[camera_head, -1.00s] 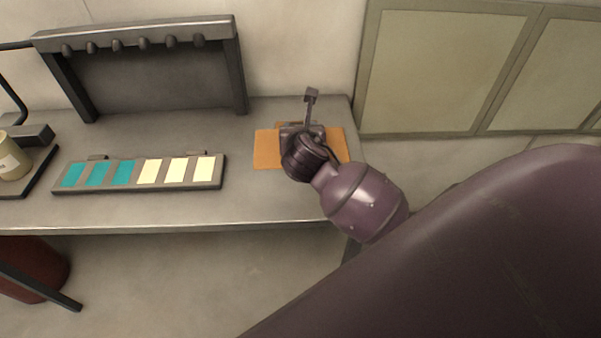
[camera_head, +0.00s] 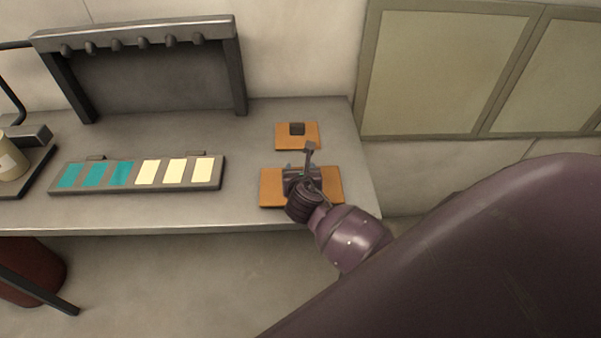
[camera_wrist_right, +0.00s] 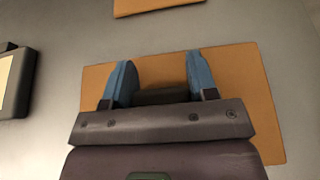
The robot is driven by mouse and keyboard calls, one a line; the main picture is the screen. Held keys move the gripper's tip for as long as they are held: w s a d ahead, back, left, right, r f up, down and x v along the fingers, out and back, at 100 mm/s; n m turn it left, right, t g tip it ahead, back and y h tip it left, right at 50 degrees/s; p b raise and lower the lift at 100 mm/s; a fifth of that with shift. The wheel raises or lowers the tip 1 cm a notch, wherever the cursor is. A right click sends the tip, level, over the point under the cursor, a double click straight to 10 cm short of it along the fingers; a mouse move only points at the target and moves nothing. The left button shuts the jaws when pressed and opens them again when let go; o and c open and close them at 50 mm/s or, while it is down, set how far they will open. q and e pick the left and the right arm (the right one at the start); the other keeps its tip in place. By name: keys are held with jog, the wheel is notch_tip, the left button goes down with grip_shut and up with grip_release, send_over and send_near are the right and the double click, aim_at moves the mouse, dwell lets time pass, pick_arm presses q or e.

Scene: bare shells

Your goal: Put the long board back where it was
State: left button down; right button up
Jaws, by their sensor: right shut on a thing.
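The long orange-brown board (camera_head: 334,187) is near the front right of the grey bench, under my right gripper (camera_head: 302,172). In the right wrist view the board (camera_wrist_right: 245,85) lies flat-looking beneath blue fingers, and my right gripper (camera_wrist_right: 160,80) is shut on its dark handle (camera_wrist_right: 160,96). I cannot tell whether the board touches the bench. A smaller orange board (camera_head: 284,141) with a dark handle lies behind it. My left gripper is out of view.
A grey tray (camera_head: 140,188) with teal and cream tiles lies left of the boards. A dark rack (camera_head: 150,80) with pegs stands behind it. The bench (camera_head: 250,125) is clear between the tray and boards. Its right edge is close to the long board.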

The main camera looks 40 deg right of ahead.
jog(key=shift+f, duration=0.15)
jog(key=o, duration=1)
jog(key=shift+f, duration=0.1)
jog(key=shift+r, duration=0.2)
jog(key=v, duration=1.2)
jog(key=shift+p, duration=0.3)
jog(key=shift+s+f, duration=0.1)
